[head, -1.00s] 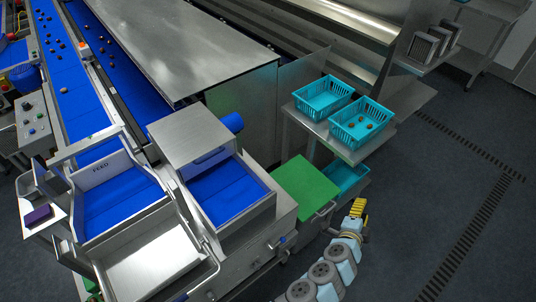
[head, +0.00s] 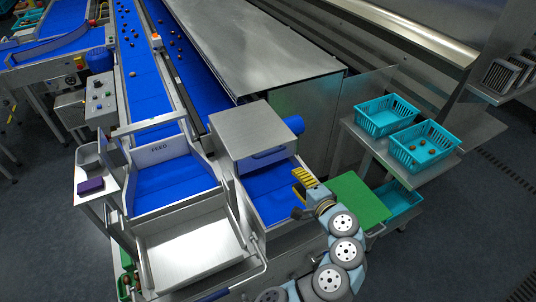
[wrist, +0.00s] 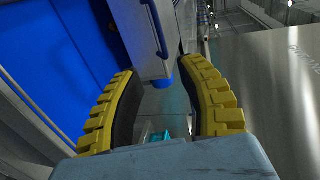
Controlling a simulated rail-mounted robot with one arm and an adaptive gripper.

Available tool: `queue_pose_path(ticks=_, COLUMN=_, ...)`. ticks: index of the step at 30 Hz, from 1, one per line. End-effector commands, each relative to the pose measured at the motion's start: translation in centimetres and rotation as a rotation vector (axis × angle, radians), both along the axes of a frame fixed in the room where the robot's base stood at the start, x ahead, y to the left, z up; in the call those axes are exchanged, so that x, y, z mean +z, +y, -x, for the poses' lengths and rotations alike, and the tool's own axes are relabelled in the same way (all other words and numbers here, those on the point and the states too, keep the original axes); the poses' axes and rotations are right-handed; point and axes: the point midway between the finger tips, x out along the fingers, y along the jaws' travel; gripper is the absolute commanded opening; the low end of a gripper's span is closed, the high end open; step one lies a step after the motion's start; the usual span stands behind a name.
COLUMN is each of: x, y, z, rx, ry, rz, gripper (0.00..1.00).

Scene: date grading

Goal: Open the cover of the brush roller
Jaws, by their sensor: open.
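The brush roller cover looks to be the steel box lid (head: 252,128) over the blue belt in the head view, shut, with a blue bar handle (head: 268,153) on its front face. The wrist view shows a pale box face (wrist: 140,45) with the dark blue handle (wrist: 156,28) upright in the picture, beyond the fingertips. My gripper (head: 297,194) is open and empty, in front and to the right of the handle, above the right side of the blue belt. In the wrist view its yellow ribbed fingers (wrist: 158,66) are spread and apart from the handle.
A green panel (head: 358,199) lies right of my arm. Two teal baskets (head: 387,115) stand on a steel shelf behind it. The FEED hopper (head: 160,150) and a steel tray (head: 190,250) are left. A large steel hood (head: 260,50) stands behind the cover.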

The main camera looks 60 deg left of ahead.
Motion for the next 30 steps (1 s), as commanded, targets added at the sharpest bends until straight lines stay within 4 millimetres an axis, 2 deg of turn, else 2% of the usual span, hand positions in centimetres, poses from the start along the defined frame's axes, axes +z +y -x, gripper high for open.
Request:
queue_pose_path(ticks=18, x=-1.6, y=7.8, z=0.1, rx=0.003, ry=0.0, rz=0.001, gripper=0.39)
queue_pose_path(ticks=30, x=-2.4, y=11.9, z=0.0, rx=0.001, ry=-0.001, rz=0.001, gripper=0.39)
